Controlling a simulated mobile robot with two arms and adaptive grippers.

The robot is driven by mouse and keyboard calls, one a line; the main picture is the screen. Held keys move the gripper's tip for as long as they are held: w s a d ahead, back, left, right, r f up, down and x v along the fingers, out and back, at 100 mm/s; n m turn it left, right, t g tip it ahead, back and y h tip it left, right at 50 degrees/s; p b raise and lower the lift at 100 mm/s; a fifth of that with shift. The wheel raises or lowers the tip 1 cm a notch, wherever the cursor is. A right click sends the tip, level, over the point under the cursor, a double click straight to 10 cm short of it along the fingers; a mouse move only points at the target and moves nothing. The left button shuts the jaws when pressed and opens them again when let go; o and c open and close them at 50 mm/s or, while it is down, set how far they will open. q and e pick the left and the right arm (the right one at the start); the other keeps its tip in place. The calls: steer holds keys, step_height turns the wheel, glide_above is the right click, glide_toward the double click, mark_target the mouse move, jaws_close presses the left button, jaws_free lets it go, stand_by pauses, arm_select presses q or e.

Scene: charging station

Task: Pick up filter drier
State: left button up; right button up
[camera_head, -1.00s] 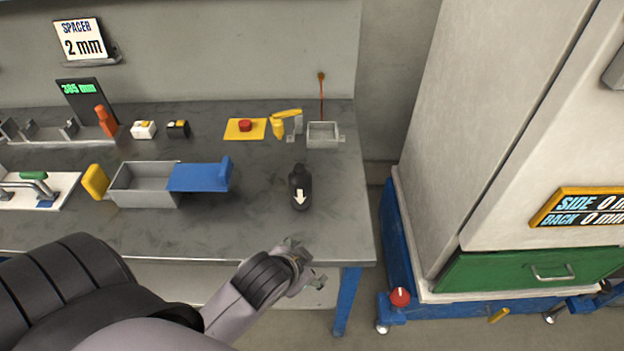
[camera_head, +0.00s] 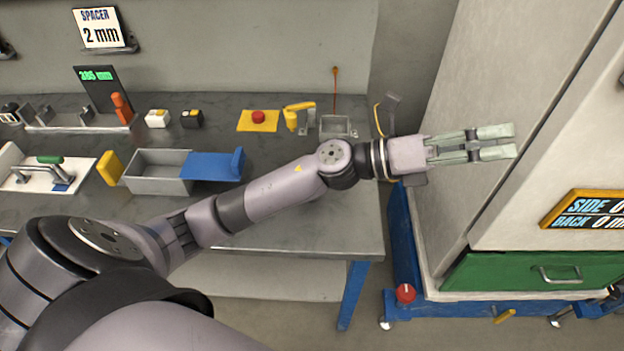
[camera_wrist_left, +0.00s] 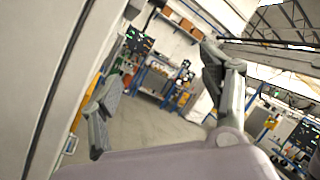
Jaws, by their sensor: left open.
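The filter drier, a dark bottle-shaped part with a white arrow, does not show now; my left arm covers the place on the bench where it stood in the earlier head view. My left gripper (camera_head: 514,141) is stretched out to the right, past the bench's right edge and in front of the pale cabinet in the head view. Its fingers are apart with nothing between them. In the left wrist view its two fingers (camera_wrist_left: 160,75) are also spread and empty, with the distant workshop floor behind. My right gripper is not in view.
The grey bench (camera_head: 310,232) carries a grey bin (camera_head: 158,186) with a blue part (camera_head: 212,167), a red button on a yellow plate (camera_head: 258,127) and a small metal tray (camera_head: 335,134) near the back. The pale cabinet (camera_head: 480,100) with a green drawer (camera_head: 510,271) stands at right.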

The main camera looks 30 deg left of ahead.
arm_select(q)
steer(key=a+f+m+g+y, duration=0.8)
steer(key=f+m+g+y, duration=0.15)
steer(key=f+m, duration=0.35)
steer(key=w+a+r+m+y, duration=0.2)
steer(key=a+y, duration=0.8)
steer(key=a, duration=1.3)
step_height(320, 180, down, 11)
steer(key=p, duration=0.3)
steer(key=shift+s, duration=0.1)
step_height(320, 180, down, 5)
steer(key=shift+a+r+p, duration=0.1)
steer(key=shift+r+p, duration=0.05)
steer(key=shift+p, duration=0.95)
steer(key=shift+w+f, duration=0.2)
steer(key=shift+f, duration=0.35)
